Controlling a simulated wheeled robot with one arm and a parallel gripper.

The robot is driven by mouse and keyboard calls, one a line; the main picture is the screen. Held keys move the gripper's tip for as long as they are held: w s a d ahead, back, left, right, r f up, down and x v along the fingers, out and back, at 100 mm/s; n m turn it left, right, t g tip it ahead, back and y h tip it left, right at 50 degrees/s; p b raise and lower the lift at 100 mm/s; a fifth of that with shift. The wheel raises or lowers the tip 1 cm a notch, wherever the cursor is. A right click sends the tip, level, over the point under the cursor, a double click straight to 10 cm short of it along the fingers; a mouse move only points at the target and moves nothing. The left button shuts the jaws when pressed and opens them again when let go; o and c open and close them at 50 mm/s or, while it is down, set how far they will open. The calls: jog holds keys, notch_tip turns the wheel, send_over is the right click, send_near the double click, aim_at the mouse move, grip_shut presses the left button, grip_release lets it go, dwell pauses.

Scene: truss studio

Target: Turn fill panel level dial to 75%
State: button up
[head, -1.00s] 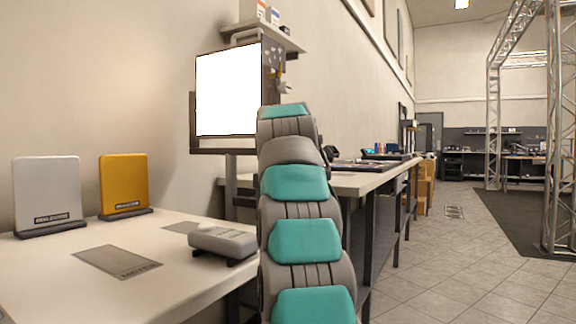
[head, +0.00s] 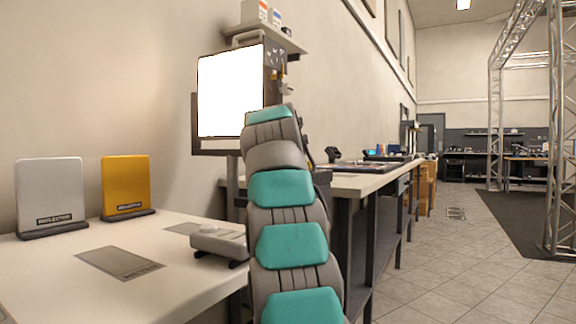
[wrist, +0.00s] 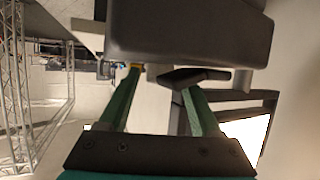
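The fill panel (head: 230,92) is a glowing white square in a dark frame at the back of the near bench. It also shows, cut off, at the lower right of the wrist view (wrist: 246,136). My gripper (wrist: 160,80) has two green fingers, clearly apart, with nothing seen held between them. A dark grey housing (wrist: 188,32) fills the top of the wrist view, close beyond the fingertips. A flat dark piece (wrist: 196,77) sticks out by the right fingertip; I cannot tell whether it is the dial or whether they touch. No level marking is readable. My arm hides the gripper in the head view.
The near table (head: 150,275) carries a white plate (head: 49,192), a yellow plate (head: 126,184) and a grey device (head: 219,240). A shelf (head: 262,32) with small boxes hangs above the panel. A longer bench (head: 365,183) stands behind. The tiled floor at right is clear, beside a truss (head: 553,130).

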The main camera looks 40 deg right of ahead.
jog(key=shift+o, duration=0.3)
jog(key=shift+s+a, duration=0.1)
jog(key=shift+s+a+r, duration=0.35)
jog(key=shift+s, duration=0.05)
jog(key=shift+v, duration=3.15)
jog(key=shift+f, duration=0.1)
